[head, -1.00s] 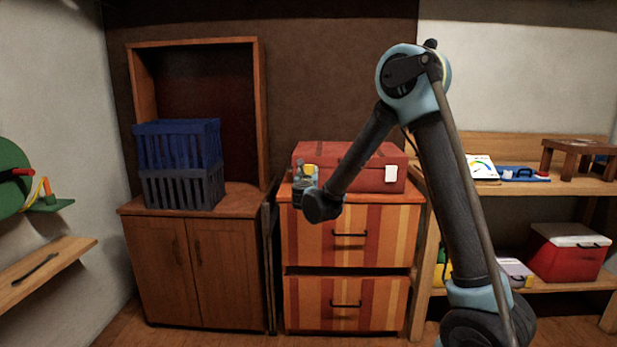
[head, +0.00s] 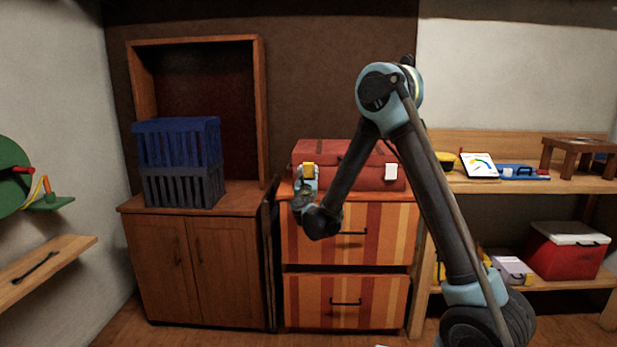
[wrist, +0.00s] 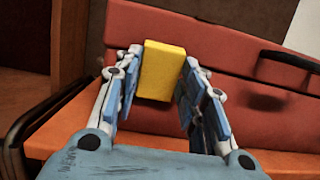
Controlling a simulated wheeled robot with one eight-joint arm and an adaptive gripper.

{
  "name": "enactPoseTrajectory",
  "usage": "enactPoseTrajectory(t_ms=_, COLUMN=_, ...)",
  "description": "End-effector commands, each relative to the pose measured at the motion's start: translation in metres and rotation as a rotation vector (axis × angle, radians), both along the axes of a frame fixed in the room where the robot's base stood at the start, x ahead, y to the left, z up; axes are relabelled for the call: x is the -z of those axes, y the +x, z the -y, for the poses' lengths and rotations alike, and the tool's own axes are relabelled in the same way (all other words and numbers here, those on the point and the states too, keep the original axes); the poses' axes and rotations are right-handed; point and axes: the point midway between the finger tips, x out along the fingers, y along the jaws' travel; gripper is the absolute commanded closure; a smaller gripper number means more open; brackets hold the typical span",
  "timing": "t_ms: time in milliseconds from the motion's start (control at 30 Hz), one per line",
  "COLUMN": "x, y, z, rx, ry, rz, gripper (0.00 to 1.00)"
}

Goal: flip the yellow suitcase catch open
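The red suitcase (head: 345,172) lies on top of the striped drawer cabinet. Its yellow catch (head: 308,170) is at the left of its front face, and a white catch (head: 391,171) is at the right. In the wrist view the yellow catch (wrist: 162,70) is a plain block against the red front, between my fingertips in the picture. My gripper (wrist: 158,85) is open, with one finger to each side of the catch. I cannot tell whether either finger touches it. In the head view my gripper (head: 306,185) is just below and in front of the catch.
The striped drawer cabinet (head: 315,225) stands under the suitcase. A dark suitcase handle (wrist: 288,64) shows at the right in the wrist view. Blue and dark crates (head: 178,145) stand on the cabinet at left. A shelf (head: 500,186) with several objects is at right.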

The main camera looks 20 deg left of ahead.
Motion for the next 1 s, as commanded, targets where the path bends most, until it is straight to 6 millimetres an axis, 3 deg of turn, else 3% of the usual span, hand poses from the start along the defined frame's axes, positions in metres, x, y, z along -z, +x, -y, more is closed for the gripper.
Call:
enactPoseTrajectory(t_ms=100, x=0.0, y=0.0, z=0.001, rx=0.001, ry=0.0, rz=0.0, gripper=0.43)
enactPoseTrajectory(t_ms=533, x=0.002, y=-0.007, z=0.001, rx=-0.001, ry=0.0, rz=-0.001, gripper=0.43)
enactPoseTrajectory(t_ms=1000, x=0.022, y=-0.084, z=0.018, rx=-0.002, ry=0.0, rz=-0.001, gripper=0.43)
